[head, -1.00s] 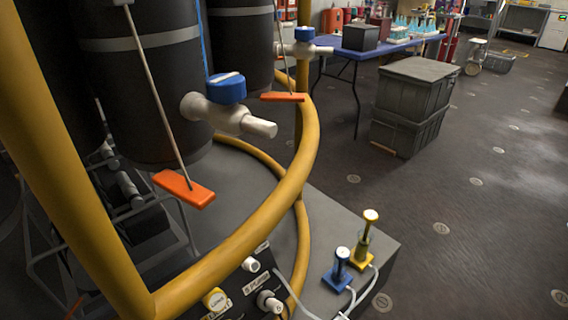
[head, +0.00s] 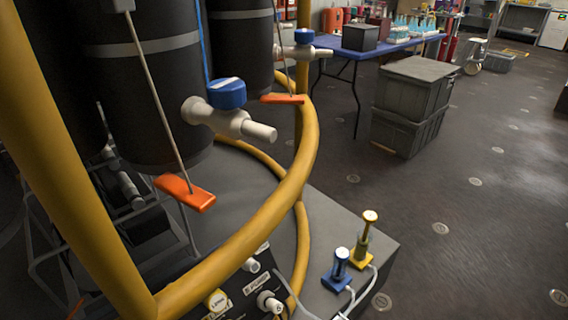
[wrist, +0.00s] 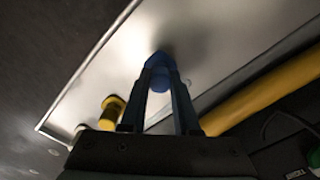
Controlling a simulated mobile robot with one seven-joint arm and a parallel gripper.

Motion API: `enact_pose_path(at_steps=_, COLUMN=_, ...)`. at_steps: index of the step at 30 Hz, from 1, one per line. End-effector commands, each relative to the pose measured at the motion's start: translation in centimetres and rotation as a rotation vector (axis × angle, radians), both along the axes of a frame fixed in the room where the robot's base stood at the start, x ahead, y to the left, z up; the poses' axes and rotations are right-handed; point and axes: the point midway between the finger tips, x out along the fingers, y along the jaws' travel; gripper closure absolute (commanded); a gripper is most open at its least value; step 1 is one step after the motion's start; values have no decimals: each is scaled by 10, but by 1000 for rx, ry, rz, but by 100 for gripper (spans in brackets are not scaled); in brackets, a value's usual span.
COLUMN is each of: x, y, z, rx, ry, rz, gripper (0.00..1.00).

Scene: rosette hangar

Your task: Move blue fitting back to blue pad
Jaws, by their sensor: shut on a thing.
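A blue fitting (head: 341,263) with a pale top stands upright at a square blue pad (head: 332,284) on the grey platform. I cannot tell whether it touches the pad. In the wrist view, my gripper (wrist: 160,75) has its two fingers closed in on a blue thing (wrist: 160,83), which looks like the fitting. My gripper is not visible in the head view. The blue pad cannot be made out in the wrist view, where the fingers and the held thing cover that part.
A yellow fitting (head: 362,240) stands close beside the blue one and also shows in the wrist view (wrist: 112,108). A yellow rail (head: 285,195) curves beside the platform (head: 385,232). Valves, white cables and a labelled panel are near. Open floor lies right.

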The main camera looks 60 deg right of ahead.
Motion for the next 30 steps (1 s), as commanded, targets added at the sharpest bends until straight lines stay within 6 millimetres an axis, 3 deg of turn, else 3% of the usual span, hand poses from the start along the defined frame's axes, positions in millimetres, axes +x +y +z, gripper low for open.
enact_pose_path(at_steps=28, x=0, y=0, z=-4, rx=-1, ry=0, rz=0, gripper=100)
enact_pose_path(at_steps=29, x=0, y=0, z=-4, rx=-1, ry=0, rz=0, gripper=67)
enact_pose_path(at_steps=30, x=0, y=0, z=-4, rx=-1, ry=0, rz=0, gripper=60)
